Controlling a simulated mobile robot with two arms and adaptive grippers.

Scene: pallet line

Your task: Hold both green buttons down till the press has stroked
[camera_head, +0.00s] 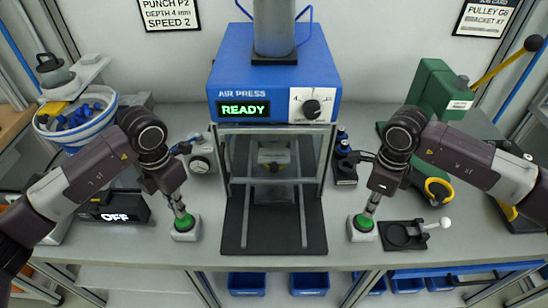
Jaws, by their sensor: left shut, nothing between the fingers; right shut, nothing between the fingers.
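The blue air press (272,72) stands at the middle of the bench, and its display (243,109) reads READY in green. A clear guard (272,165) hangs in front of its work space. The left green button (183,222) sits on a white box left of the press, and the right green button (363,222) sits on one to its right. My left gripper (181,211) is shut and points down at the left button. My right gripper (368,210) is shut and points down at the right button. I cannot tell whether either tip presses its button.
A black box (115,208) showing OFF is at left, below a basket of blue parts (75,122). A black fixture (405,234) with a white-knobbed lever lies at right. A green lever machine (435,95) stands behind. Blue bins (310,282) hang below the bench.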

